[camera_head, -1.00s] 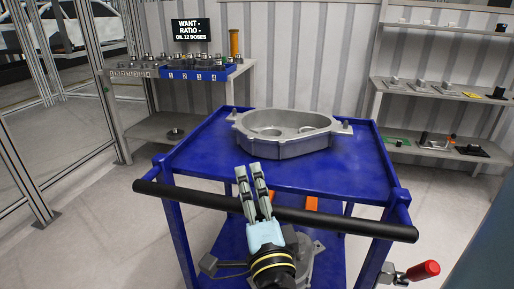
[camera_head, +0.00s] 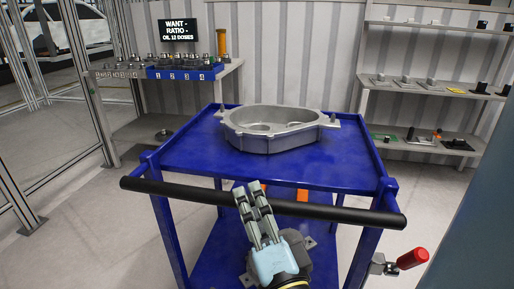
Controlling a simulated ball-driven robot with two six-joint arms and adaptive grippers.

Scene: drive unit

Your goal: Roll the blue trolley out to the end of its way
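The blue trolley (camera_head: 190,155) stands in front of me, with a black push bar (camera_head: 335,213) across its near side. A grey metal housing (camera_head: 270,139) sits on its top deck. My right gripper (camera_head: 252,188) comes up from below, its two fingers lying close together across the middle of the push bar in the picture. The fingers hide a short piece of the bar; they do not appear closed round it, and I cannot tell whether they touch it. My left gripper is not in view.
A red-handled lever (camera_head: 412,258) shows beside the trolley's right leg. A bench (camera_head: 125,135) with a blue bin rack (camera_head: 185,73) stands back left, shelves (camera_head: 375,105) back right. The wall is behind the trolley. Bare floor (camera_head: 90,215) lies to the left, beside a mesh fence.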

